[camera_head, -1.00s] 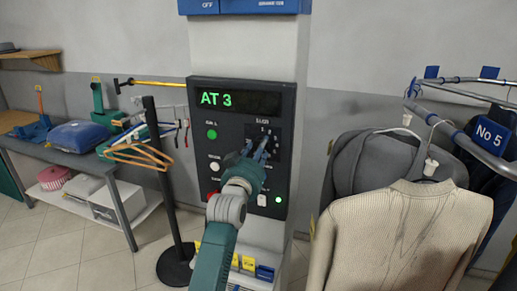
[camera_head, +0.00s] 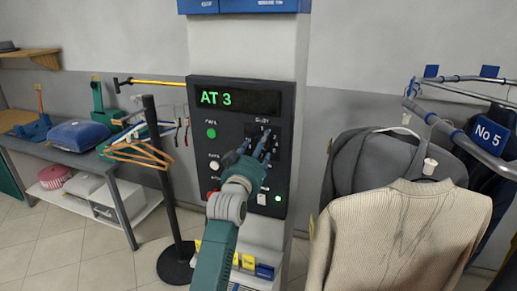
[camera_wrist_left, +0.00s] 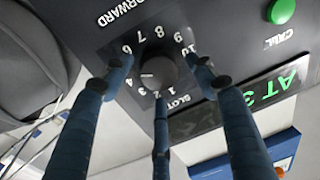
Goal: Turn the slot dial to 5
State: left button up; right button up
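The slot dial (camera_wrist_left: 158,72) is a dark round knob on the dark control panel (camera_head: 195,150), ringed by white numbers in the left wrist view. A small white mark shows on its face; exactly which number it meets is hard to tell. The panel display (camera_head: 240,98) reads "AT 3" in green. My left gripper (camera_head: 262,142) is at the panel in front of the dial. In the left wrist view its fingers (camera_wrist_left: 159,75) are spread around the knob, with visible gaps beside it. In the head view the gripper hides most of the dial. My right gripper is not in view.
A green button (camera_head: 211,133), a white knob (camera_head: 214,165) and a partly hidden red button share the panel. A clothes rail with a grey jacket and beige sweater (camera_head: 400,240) stands close at right. A black post (camera_head: 160,180) stands at left, before a table.

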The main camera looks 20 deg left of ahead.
pick_arm(q)
jog(key=s, duration=1.2)
jog(key=shift+d+f, duration=0.25)
jog(key=shift+f, duration=0.05)
